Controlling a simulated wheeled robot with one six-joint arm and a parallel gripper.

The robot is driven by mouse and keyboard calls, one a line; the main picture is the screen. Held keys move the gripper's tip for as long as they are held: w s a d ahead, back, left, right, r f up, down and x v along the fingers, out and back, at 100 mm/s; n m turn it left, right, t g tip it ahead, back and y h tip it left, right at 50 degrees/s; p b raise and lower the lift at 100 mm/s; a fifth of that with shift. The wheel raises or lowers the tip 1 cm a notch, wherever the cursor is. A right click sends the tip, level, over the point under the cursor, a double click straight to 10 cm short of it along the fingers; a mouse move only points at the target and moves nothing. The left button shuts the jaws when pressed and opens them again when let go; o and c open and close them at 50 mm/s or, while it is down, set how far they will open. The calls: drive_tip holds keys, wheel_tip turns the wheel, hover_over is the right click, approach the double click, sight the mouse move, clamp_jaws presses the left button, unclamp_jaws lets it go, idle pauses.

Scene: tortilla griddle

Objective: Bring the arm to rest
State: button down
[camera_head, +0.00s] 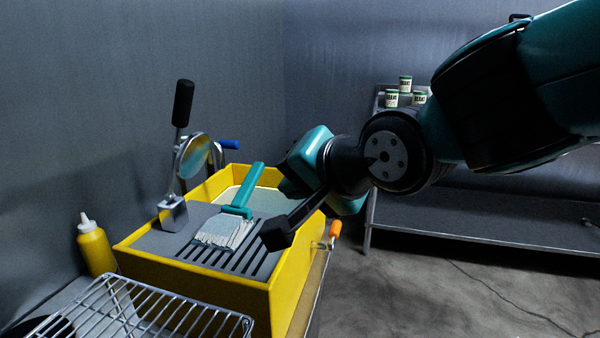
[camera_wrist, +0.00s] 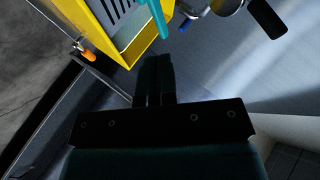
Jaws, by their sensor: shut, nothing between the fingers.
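My gripper (camera_head: 276,232) hangs at the end of my arm, over the right side of the yellow griddle box in the head view. Its dark fingers are together and empty in the wrist view (camera_wrist: 154,62). Any gap between the fingertips and the box cannot be judged. My arm comes in from the upper right.
The yellow box (camera_head: 286,290) holds a slotted grey plate and a brush with a teal handle (camera_head: 244,190). A black-handled tool (camera_head: 183,102) stands at its back left. Cans (camera_head: 405,84) stand on a shelf behind.

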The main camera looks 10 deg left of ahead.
drive_tip(key=s+d+f+n+g+h, duration=0.1)
drive_tip(key=s+d+f+n+g, duration=0.15)
drive_tip(key=s+d, duration=0.4)
drive_tip(key=s+d+f+n+g+h+p, duration=0.1)
drive_tip(key=s+d+f+n+g+h, duration=0.15)
drive_tip(key=s+d+n, duration=0.35)
drive_tip(key=s+d+f+n+g+h, duration=0.1)
drive_tip(key=s+d+f+g, duration=0.15)
drive_tip(key=s+d, duration=0.4)
wheel_tip(320, 180, up, 18)
drive_tip(key=w+d+p, duration=0.1)
drive_tip(key=p, duration=1.6)
drive_tip(key=shift+w+d+g, duration=0.25)
drive_tip(key=shift+w+g, duration=0.05)
drive_tip(key=shift+g, duration=0.15)
